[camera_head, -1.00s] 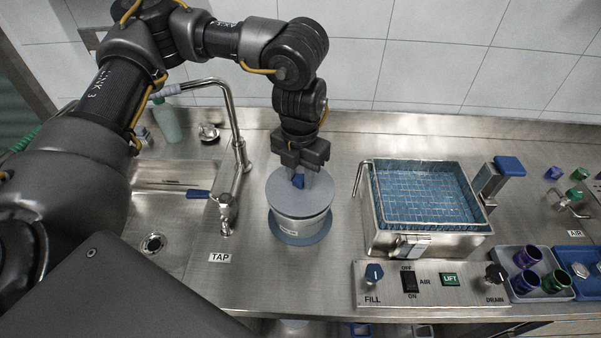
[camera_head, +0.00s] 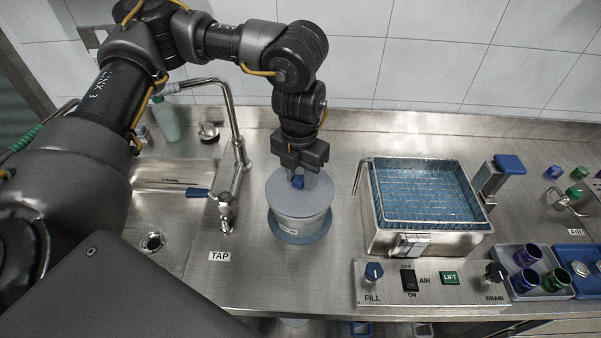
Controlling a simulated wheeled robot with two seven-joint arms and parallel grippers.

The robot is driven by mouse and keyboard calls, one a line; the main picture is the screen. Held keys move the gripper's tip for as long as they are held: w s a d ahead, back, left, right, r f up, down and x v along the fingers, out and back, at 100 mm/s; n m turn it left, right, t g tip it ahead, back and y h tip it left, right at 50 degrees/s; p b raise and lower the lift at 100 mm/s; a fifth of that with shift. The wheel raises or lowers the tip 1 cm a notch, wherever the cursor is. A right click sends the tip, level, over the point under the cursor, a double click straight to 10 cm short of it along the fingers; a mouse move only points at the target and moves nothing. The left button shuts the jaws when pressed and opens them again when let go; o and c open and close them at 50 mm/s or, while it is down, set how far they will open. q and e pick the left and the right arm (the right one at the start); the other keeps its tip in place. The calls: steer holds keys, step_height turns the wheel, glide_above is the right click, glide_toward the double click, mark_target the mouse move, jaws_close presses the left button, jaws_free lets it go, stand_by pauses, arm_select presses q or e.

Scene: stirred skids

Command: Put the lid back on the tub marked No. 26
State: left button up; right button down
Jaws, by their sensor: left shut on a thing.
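A pale grey tub (camera_head: 299,224) stands on a blue round mat (camera_head: 302,239) on the steel counter. Its small label (camera_head: 293,231) is too small to read. A flat grey lid (camera_head: 300,205) lies level over the tub's mouth and looks to be resting on the rim. My left gripper (camera_head: 298,182) points down from above and is shut on the lid's blue knob (camera_head: 297,181). The fingers partly hide the knob. My right gripper is not in view.
A tap (camera_head: 232,150) and sink (camera_head: 165,220) are left of the tub. A steel basin with a wire basket (camera_head: 425,195) stands to the right, above a control panel (camera_head: 430,283). Trays with coloured cups (camera_head: 530,270) are at far right. The counter in front of the tub is clear.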

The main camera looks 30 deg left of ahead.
arm_select(q)
steer(key=shift+f, duration=0.4)
stand_by(0.6)
stand_by(1.2)
steer(key=o, duration=1.6)
steer(key=shift+o, duration=0.2)
steer(key=shift+r+p, duration=3.2)
steer(key=shift+r, duration=0.3)
